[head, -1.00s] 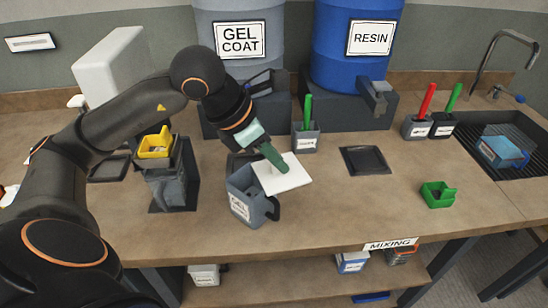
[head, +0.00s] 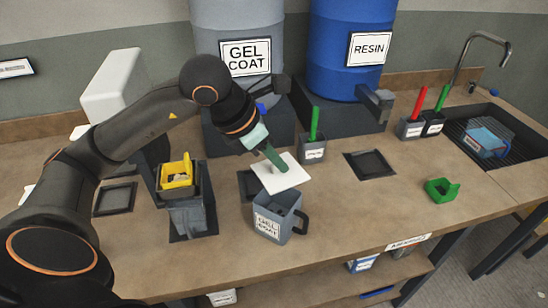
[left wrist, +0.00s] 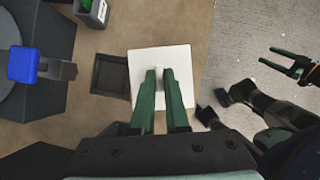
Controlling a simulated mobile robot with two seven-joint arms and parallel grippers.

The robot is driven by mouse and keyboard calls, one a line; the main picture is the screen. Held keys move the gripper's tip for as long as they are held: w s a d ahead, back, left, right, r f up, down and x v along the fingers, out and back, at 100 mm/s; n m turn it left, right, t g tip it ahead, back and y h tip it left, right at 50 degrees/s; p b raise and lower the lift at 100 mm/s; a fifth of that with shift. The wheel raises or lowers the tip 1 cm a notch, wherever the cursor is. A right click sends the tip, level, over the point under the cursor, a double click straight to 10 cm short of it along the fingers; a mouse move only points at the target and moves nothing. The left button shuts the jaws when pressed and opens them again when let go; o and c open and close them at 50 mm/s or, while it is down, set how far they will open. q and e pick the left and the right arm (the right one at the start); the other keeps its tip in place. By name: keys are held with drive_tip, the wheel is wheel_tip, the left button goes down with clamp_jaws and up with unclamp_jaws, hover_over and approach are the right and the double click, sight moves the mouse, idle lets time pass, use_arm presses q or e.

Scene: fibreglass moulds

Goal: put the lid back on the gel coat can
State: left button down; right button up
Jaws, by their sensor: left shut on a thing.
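The gel coat can (head: 268,228) is a grey, square, labelled container with a handle on its right. It stands upright near the bench's front edge, its top open. The lid (head: 291,178) is a flat white square. My left gripper (head: 277,163) is shut on the lid's small knob and holds it above and behind the can in the head view, apart from the rim. In the left wrist view the lid (left wrist: 175,60) lies beneath the green fingers and the can is not visible. My right gripper (left wrist: 290,62) shows only at that view's right edge, its fingers apart and empty.
A scale-like stand with a yellow cup (head: 177,180) is left of the can. A grey pot with a green handle (head: 313,150) and a dark square tray (head: 370,165) are behind and right. A green holder (head: 441,190) stands further right. Bench between them is clear.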

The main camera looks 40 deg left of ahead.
sight(270, 174)
use_arm(q)
drive_tip(key=shift+a, duration=0.15)
wheel_tip(270, 174, down, 5)
drive_tip(key=b, duration=0.4)
drive_tip(key=shift+f, duration=0.15)
drive_tip(key=shift+f+b, duration=0.5)
drive_tip(key=shift+b, duration=0.15)
use_arm(e)
drive_tip(key=f, duration=0.5)
drive_tip(key=shift+s+a+f, duration=0.2)
drive_tip(key=shift+s, duration=0.15)
drive_tip(key=shift+f, duration=0.25)
use_arm(q)
drive_tip(key=shift+f+b, duration=0.15)
drive_tip(key=shift+b, duration=0.55)
use_arm(e)
drive_tip(key=shift+f, duration=0.45)
idle(0.3)
idle(0.3)
use_arm(q)
drive_tip(key=shift+c, duration=1.8)
unclamp_jaws()
